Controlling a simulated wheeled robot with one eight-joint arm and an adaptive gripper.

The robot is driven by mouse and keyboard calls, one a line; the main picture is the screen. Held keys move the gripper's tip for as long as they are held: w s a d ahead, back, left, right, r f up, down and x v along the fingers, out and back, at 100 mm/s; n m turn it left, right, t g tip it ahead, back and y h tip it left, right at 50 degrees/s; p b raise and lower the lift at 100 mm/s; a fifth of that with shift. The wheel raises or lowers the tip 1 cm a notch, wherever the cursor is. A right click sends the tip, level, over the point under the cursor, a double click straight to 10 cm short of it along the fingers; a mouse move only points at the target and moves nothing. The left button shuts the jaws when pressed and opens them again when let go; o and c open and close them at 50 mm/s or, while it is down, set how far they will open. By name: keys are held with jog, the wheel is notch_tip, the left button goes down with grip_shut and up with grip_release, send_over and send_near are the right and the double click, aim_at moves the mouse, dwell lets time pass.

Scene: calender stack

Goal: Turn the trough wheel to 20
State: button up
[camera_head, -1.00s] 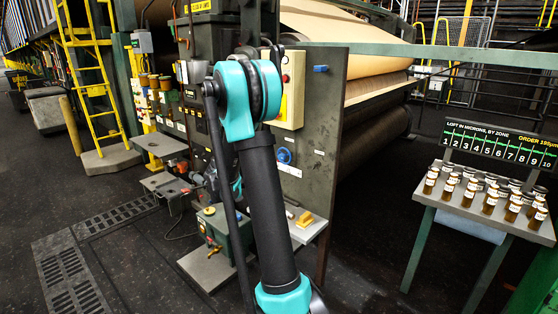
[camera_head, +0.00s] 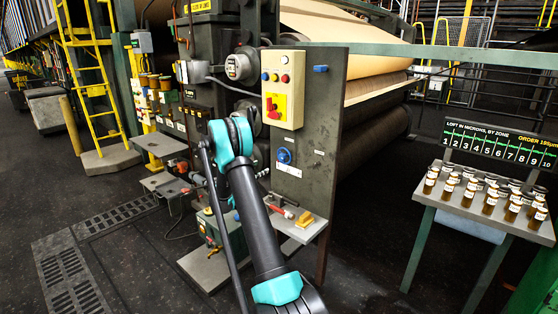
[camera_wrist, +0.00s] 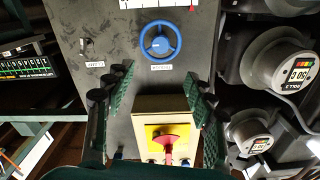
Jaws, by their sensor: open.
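A blue handwheel (camera_head: 284,155) sits on the grey side plate (camera_head: 325,120) of the machine, below a control box. In the wrist view the blue wheel (camera_wrist: 160,42) shows whole near the top, with a white scale strip (camera_wrist: 155,4) partly cut off at the edge. I cannot read a setting on it. The label beside the wheel is too small to read. My gripper (camera_wrist: 155,82) is open, with a dark green padded finger on each side of the picture. The wheel lies beyond the fingertips and nothing is between the fingers' pads. The gripper is hidden in the head view.
A beige control box (camera_head: 283,88) with a red and yellow switch is on the plate; it also shows in the wrist view (camera_wrist: 165,115). Round gauges (camera_wrist: 285,65) stand at the right there. A small shelf (camera_head: 300,225) carries tools. A table of jars (camera_head: 480,205) stands right.

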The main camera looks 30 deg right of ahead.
aim_at(281, 157)
jog(key=x, duration=1.5)
jog(key=shift+c, duration=0.5)
jog(key=c, duration=1.1)
jog(key=shift+o, duration=0.2)
jog(key=shift+n, duration=0.4)
